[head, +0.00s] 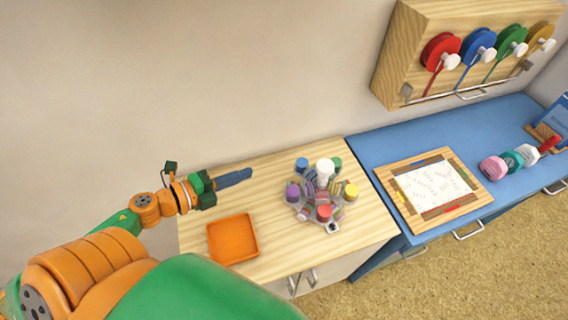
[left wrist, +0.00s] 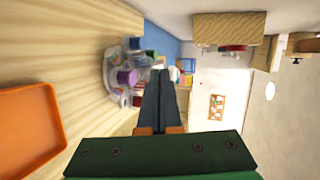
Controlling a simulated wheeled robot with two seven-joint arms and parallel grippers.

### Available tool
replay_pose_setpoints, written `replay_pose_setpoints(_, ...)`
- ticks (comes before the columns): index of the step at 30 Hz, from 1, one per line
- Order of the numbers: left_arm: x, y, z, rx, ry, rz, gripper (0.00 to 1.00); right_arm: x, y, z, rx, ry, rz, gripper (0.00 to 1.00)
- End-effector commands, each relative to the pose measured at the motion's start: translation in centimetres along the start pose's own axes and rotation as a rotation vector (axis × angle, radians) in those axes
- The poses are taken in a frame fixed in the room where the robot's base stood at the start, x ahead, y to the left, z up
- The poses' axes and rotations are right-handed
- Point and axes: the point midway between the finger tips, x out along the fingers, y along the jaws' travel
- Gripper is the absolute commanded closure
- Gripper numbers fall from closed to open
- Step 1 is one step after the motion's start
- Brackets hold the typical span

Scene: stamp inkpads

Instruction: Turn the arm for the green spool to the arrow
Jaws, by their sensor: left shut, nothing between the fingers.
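A round stand (head: 304,213) on the wooden table carries several spools with coloured tops around a white knob (head: 324,168). The green spool (head: 336,164) is at its back right, partly hidden behind the knob. The blue (head: 302,164), purple (head: 292,190), yellow (head: 350,191) and red (head: 324,212) spools also show. I cannot make out an arrow; a small pale piece (head: 333,228) sits at the stand's front edge. My left gripper (head: 250,173) is shut and empty, left of the stand and apart from it. In the left wrist view the purple spool (left wrist: 127,77) shows beside its fingers (left wrist: 160,72).
An orange tray (head: 233,238) lies front left of the stand. On the blue table to the right are a framed sheet (head: 433,188) and several stampers (head: 512,160). A wall rack (head: 405,50) holds ribbon reels, one green (head: 511,38). Bare wood separates gripper and stand.

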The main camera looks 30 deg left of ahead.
Motion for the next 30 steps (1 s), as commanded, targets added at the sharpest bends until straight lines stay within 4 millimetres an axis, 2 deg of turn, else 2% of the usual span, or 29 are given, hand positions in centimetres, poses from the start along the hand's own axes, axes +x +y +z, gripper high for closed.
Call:
replay_pose_setpoints(11,1.5,4.7,0.0,0.000,0.000,0.000,1.00,4.9,-0.1,0.5,0.000,-0.001,-0.001,0.50)
replay_pose_setpoints(18,2.8,8.8,0.0,0.000,0.000,0.000,1.00,9.2,-0.2,1.0,0.000,-0.004,-0.001,0.50)
replay_pose_setpoints(21,3.1,9.8,0.0,0.000,0.000,0.000,1.00,10.3,-0.2,1.1,0.000,-0.004,0.000,0.50)
replay_pose_setpoints(26,4.0,9.5,0.0,0.000,0.000,-0.003,1.00,10.0,-0.2,1.1,0.000,-0.003,0.000,0.50)
replay_pose_setpoints(30,6.6,9.3,0.1,0.001,-0.001,-0.005,1.00,9.8,-0.1,1.0,0.000,-0.003,0.000,0.50)
